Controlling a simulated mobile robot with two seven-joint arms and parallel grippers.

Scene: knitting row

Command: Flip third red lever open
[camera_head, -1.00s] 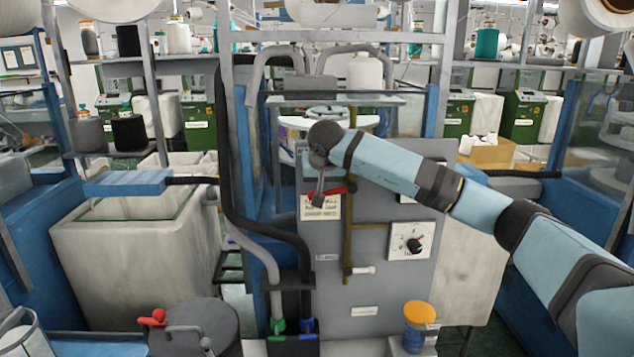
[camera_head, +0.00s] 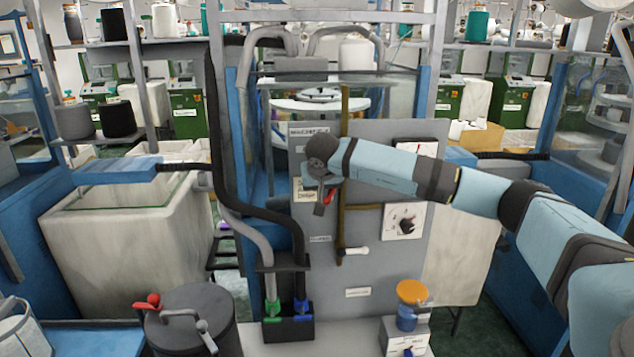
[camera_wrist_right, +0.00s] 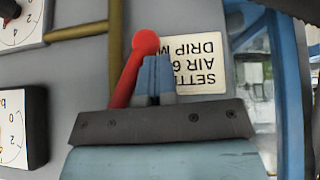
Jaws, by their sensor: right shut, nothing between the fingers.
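A red lever (camera_head: 328,198) with a round knob is on the grey upright panel (camera_head: 375,280). In the head view it slopes steeply down beside a white label. In the right wrist view, where the label text is upside down, the red lever (camera_wrist_right: 138,65) stands just left of my right gripper (camera_wrist_right: 155,62). Those fingers are closed together and empty, beside the lever; contact is not clear. The right gripper (camera_head: 316,180) also shows in the head view, in front of the panel, partly hidden by its own wrist. Which lever counts as third is not clear. My left gripper is out of view.
A brass pipe (camera_head: 342,220) with a white-handled valve (camera_head: 353,250) runs down the panel, near a dial (camera_head: 404,221). Another red lever (camera_head: 148,302) is on a dark drum (camera_head: 195,325) at lower left. Black hoses (camera_head: 240,195) hang left of the panel.

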